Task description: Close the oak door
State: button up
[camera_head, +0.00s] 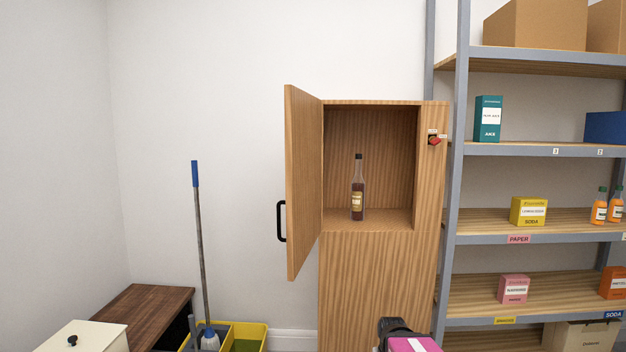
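The oak door (304,185) stands wide open, swung out toward me on the left side of the oak cabinet (375,290). A black bar handle (281,221) is on the door's outer face, near its free left edge. Inside the open compartment a dark bottle with a tan label (357,190) stands upright. Part of my arm (405,335), black and pink, shows at the bottom edge, below and right of the door and apart from it. My gripper's fingers cannot be made out.
A red switch (434,140) is on the cabinet's right front. Metal shelving (461,180) with boxes and bottles stands close on the right. At lower left are a mop (201,250), a yellow bucket (250,335), a dark wooden top (150,308) and a cream box (85,338).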

aim_at(303, 111)
jog(key=k+z, duration=0.1)
jog(key=k, duration=0.4)
jog(key=k+l, duration=0.2)
jog(key=k, duration=0.25)
jog(key=k+j+z, duration=0.1)
jog(key=j, duration=0.3)
jog(key=k+j, duration=0.3)
jog(key=k+j+z, duration=0.15)
jog(key=j, duration=1.1)
jog(key=i+j+z, duration=0.15)
jog(key=j, duration=0.65)
jog(key=i+l+u, duration=0.15)
jog(key=i+l, duration=0.05)
jog(key=i, duration=0.05)
